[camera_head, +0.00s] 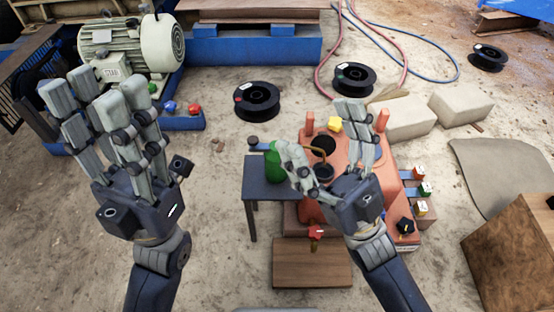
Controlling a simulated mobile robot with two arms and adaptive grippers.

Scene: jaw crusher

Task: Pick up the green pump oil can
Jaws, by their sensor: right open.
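The green pump oil can (272,166) stands upright on a small dark table (258,189) near the middle of the head view. A dark knob and a thin rod show at its upper left. My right gripper (325,134) is open just to the right of the can, and its left finger hides part of the can's right side. I cannot tell whether that finger touches the can. My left gripper (115,112) is open and empty, well to the left of the table, with its fingers pointing up.
An orange machine (378,178) stands right behind my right gripper. A wooden board (312,262) lies in front of it. A motor (133,48) and blue frame stand at the upper left. Black cable reels (257,101) and stone blocks (461,105) lie behind. Ground between the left gripper and table is clear.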

